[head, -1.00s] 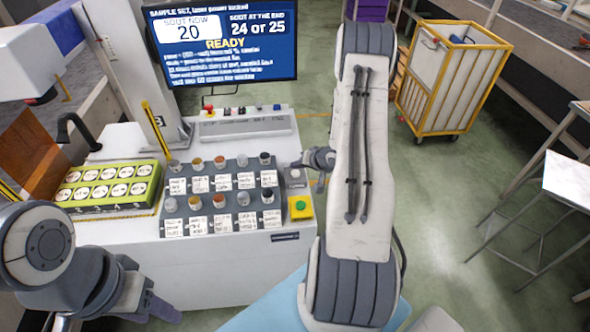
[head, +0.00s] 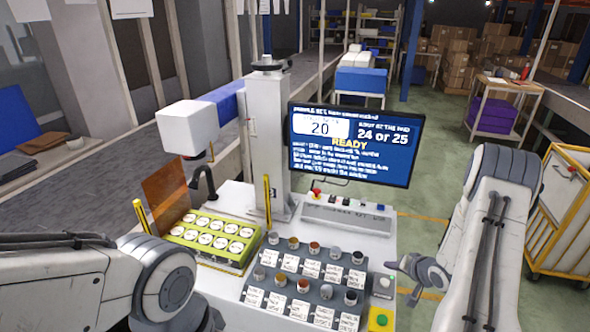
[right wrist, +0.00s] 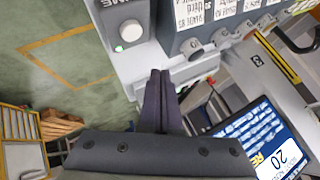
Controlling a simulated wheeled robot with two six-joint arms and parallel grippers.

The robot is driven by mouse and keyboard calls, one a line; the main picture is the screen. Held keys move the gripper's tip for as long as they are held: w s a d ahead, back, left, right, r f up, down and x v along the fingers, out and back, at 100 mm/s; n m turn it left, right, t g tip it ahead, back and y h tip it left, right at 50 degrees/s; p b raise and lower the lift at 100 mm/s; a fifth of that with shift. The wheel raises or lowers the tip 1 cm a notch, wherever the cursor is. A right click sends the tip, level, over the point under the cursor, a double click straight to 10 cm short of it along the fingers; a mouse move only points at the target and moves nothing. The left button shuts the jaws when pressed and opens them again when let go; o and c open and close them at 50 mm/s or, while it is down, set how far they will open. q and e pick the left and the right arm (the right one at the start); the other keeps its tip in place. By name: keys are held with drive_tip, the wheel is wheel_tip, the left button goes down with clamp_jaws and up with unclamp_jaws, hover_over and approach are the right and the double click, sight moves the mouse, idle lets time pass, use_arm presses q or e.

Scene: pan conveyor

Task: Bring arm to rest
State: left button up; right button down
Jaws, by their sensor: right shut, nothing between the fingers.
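My right arm comes in at the right of the head view. Its small dark gripper (head: 391,265) is beside the bench's right edge, close to the white button box (head: 383,284) and the green button on a yellow box (head: 381,319). In the right wrist view the two dark fingers (right wrist: 158,78) lie together with nothing between them, and the white round button (right wrist: 131,31) is just left of and above the tips. My left arm (head: 150,275) crosses the lower left of the head view; its gripper is out of sight.
A grey rack of sample cups (head: 310,272) and a green tray of round discs (head: 215,236) stand on the white bench. The monitor (head: 352,145) reads READY, 20, 24 or 25. A yellow-framed cart (head: 560,215) stands at the right. Green floor is open between bench and cart.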

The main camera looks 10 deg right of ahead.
drive_tip(key=w+a+r+n+g, duration=0.2)
drive_tip(key=w+a+r+n, duration=0.2)
drive_tip(key=a+r, duration=0.5)
drive_tip(key=s+a+r+n+g+h, duration=0.1)
drive_tip(key=s+a+r+n, duration=0.15)
drive_tip(key=a, duration=0.55)
drive_tip(key=s+a+r+n+g, duration=0.1)
drive_tip(key=s+a+r+n, duration=0.2)
drive_tip(key=a, duration=0.4)
drive_tip(key=s+a+r+n+g, duration=0.1)
drive_tip(key=s+a, duration=0.3)
drive_tip(key=s, duration=0.4)
drive_tip(key=s+a+r+n+g+y, duration=0.1)
drive_tip(key=s+a+r+n+g, duration=0.1)
drive_tip(key=s, duration=0.6)
drive_tip(key=s+a+r+n+g, duration=0.2)
drive_tip(key=s+a+r, duration=0.3)
drive_tip(key=s+a, duration=0.3)
drive_tip(key=shift+s+n, duration=0.55)
drive_tip(key=shift+r, duration=0.15)
